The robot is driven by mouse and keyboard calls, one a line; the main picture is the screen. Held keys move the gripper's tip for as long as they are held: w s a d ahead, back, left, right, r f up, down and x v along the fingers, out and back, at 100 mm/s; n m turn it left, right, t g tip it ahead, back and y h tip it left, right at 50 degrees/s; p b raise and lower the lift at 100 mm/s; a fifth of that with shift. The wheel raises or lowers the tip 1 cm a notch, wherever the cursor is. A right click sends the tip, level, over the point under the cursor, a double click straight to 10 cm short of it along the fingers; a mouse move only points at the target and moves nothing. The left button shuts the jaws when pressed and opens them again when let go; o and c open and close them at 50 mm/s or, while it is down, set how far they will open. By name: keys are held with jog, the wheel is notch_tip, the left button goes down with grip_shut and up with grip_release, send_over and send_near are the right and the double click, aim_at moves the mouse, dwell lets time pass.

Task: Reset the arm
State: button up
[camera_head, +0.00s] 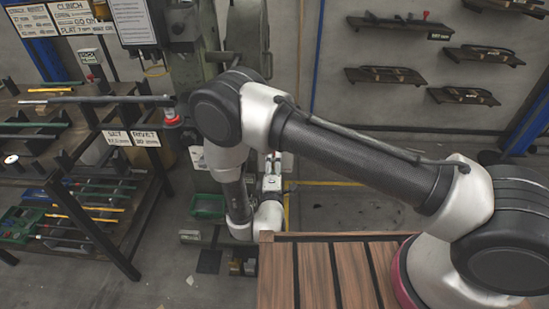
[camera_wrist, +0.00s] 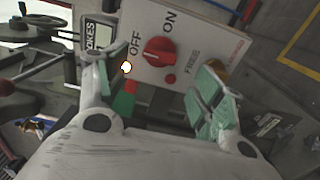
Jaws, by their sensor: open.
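My arm reaches in from the right in the head view, bends at a high elbow and drops to the wrist low in the middle. My gripper (camera_wrist: 160,88) is open and empty in the wrist view, its two green-padded fingers spread apart. It also shows small in the head view (camera_head: 271,172). Beyond the fingers is a pale control panel (camera_wrist: 190,42) with a red knob (camera_wrist: 159,51) between the OFF and ON labels. A lamp (camera_wrist: 126,67) on it glows near OFF. Whether a finger touches the panel, I cannot tell.
A dark rack (camera_head: 95,99) with bars and tools stands left. A green press (camera_head: 240,35) rises behind my elbow. A slatted wooden surface (camera_head: 345,275) lies below my arm. Wall shelves (camera_head: 385,75) hang at upper right. Open floor (camera_head: 345,205) shows under my arm.

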jog(key=shift+s, duration=0.35)
